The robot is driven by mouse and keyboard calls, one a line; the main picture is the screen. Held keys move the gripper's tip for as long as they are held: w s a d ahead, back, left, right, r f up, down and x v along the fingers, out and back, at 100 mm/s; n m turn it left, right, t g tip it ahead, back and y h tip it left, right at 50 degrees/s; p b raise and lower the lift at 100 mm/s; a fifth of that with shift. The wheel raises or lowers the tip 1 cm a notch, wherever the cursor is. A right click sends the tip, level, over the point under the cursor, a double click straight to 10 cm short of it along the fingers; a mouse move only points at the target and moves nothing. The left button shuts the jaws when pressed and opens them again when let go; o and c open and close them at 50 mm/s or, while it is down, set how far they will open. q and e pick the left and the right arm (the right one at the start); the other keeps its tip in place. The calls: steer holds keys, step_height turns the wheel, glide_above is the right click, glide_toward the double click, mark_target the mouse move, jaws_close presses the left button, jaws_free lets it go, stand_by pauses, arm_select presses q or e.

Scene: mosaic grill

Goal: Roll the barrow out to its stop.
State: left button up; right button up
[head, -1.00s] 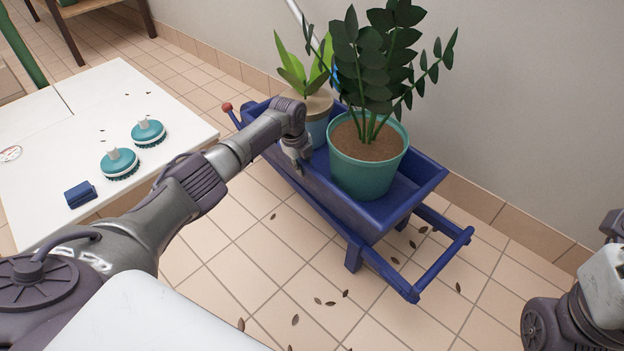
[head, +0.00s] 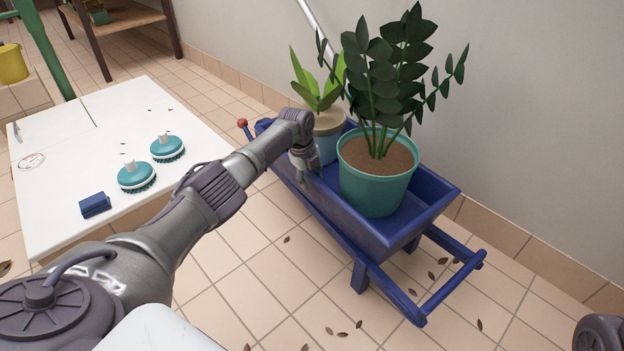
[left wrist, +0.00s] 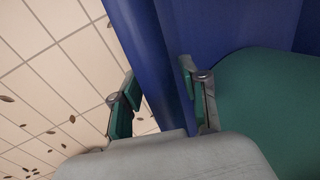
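The blue barrow (head: 372,231) stands on the tiled floor beside the wall, its bar end (head: 452,286) toward the lower right. My left gripper (head: 305,187) is at the barrow's near long side. In the left wrist view the fingers of my left gripper (left wrist: 160,84) straddle the blue side wall (left wrist: 138,35) and appear closed on it, one finger inside near the teal pot. My right gripper is out of view.
A white table (head: 62,140) with two teal brushes (head: 137,177) and a dark blue block (head: 95,206) stands at left. A red knob (head: 242,123) shows at the barrow's far end. The wall (head: 540,120) runs close behind. Floor in front is clear except for scattered leaves.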

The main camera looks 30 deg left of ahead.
arm_select(q)
steer(key=shift+d, duration=0.1)
steer(key=shift+r, duration=0.5)
steer(key=v, duration=1.1)
steer(key=shift+s, duration=0.1)
